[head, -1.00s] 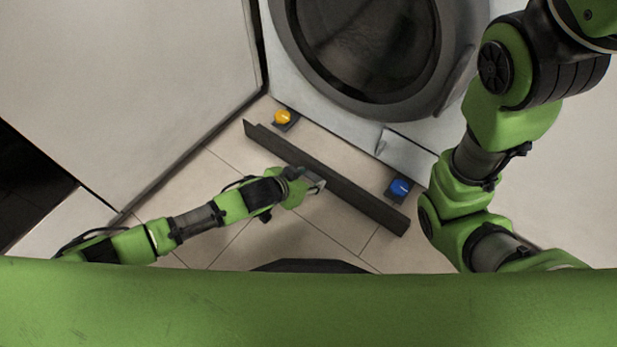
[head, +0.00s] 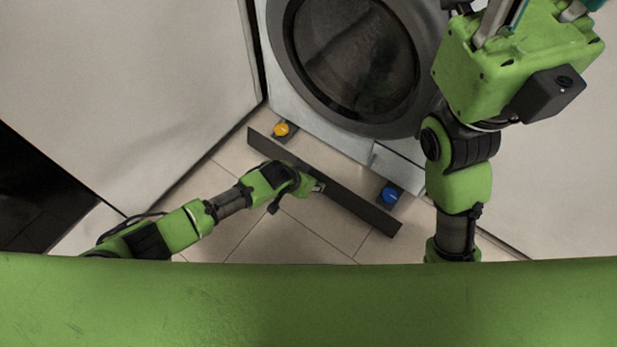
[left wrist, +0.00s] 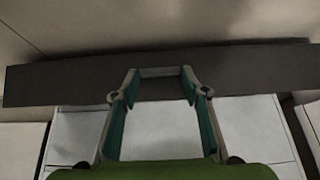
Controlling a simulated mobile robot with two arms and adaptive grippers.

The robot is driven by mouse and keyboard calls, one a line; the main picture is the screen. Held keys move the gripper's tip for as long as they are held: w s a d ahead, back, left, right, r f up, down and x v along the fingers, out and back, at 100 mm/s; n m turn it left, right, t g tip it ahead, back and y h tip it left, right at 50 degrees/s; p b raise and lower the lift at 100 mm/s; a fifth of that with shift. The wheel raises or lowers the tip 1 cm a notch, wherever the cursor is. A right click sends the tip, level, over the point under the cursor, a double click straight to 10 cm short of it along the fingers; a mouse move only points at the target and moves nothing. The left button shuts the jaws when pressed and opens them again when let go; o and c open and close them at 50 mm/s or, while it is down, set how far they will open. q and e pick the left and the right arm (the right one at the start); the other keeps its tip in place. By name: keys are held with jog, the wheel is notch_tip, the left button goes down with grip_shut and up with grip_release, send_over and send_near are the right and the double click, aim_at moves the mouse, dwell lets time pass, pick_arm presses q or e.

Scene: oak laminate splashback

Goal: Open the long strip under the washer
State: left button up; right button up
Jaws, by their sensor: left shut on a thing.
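The long strip (head: 345,200) is a dark grey panel lying diagonally at floor level in front of the washer (head: 268,75). A gap shows between it and the washer front. My left gripper (head: 318,186) is shut on the strip near its middle. In the left wrist view the strip (left wrist: 255,72) crosses the picture, and my left gripper's fingertips (left wrist: 160,75) meet it, set apart. My right gripper (head: 535,12) is at the upper right in the head view, its fingers cut by the picture edge, away from the strip.
Behind the strip are a yellow knob (head: 281,130) and a blue knob (head: 390,195), each on a dark block. A large pale panel (head: 120,80) stands on the left. Tiled floor (head: 275,230) in front of the strip is clear.

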pick_arm(q)
jog(key=shift+w+d+r, duration=0.35)
jog(key=shift+w+r, duration=0.25)
jog(key=shift+w, duration=0.05)
jog(key=o, duration=1.6)
jog(key=shift+s+f, duration=0.1)
jog(key=shift+s, duration=0.15)
jog(key=shift+s+a+r, duration=0.1)
jog(key=shift+a+r, duration=0.05)
jog(key=shift+r, duration=0.1)
jog(key=v, duration=1.1)
jog(key=shift+r, duration=0.15)
